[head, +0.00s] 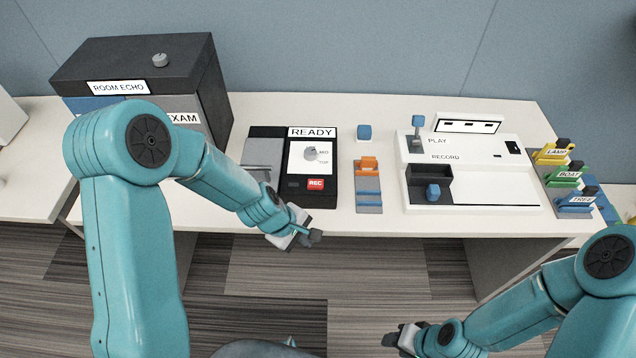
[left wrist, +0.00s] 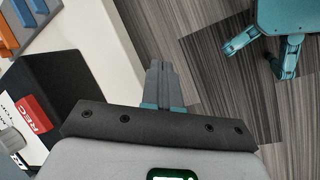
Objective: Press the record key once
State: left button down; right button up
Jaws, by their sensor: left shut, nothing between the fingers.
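The record key is a red key marked REC (head: 316,184) at the lower right of a black recorder (head: 332,160) whose white panel reads READY. The red key also shows in the left wrist view (left wrist: 38,117), at the left edge. My left gripper (head: 316,236) is shut and empty. In the head view it appears just below the recorder's front edge, apart from the key. In the left wrist view its closed fingers (left wrist: 160,85) lie over the table edge and floor. My right gripper (head: 390,338) is low at the bottom, over the floor; its jaws are too small to judge.
A dark box labelled ROOM ECHO (head: 150,60) stands at the back left. Right of the recorder are an orange and blue block rack (head: 368,208), a white PLAY/RECORD board (head: 490,185) and LAMP, BOAT and TREE holders (head: 568,178). The white table's (head: 230,212) front strip is narrow.

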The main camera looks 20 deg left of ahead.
aim_at(313, 185)
pick_arm(q)
jog(key=w+r+n, duration=0.1)
jog(key=w+r, duration=0.1)
jog(key=w+r+t, duration=0.1)
jog(key=r, duration=0.1)
jog(key=w+a+r+n, duration=0.1)
jog(key=w+r, duration=0.1)
jog(key=r, duration=0.1)
jog(key=shift+w+n+t+h, duration=0.3)
jog(key=shift+w+t, duration=0.05)
jog(key=shift+t, duration=0.05)
jog(key=w+r+n+t+h, duration=0.1)
jog(key=w+r, duration=0.4)
jog(key=r, duration=0.7)
jog(key=shift+w+a+r+n+t+p, duration=0.15)
jog(key=shift+w+a+n+t+p, duration=0.2)
jog(key=shift+n+t, duration=0.65)
notch_tip(313, 185, down, 9)
jog(key=b, duration=0.8)
jog(key=shift+d, duration=0.1)
jog(key=shift+f+b, duration=0.4)
jog(key=shift+b, duration=0.25)
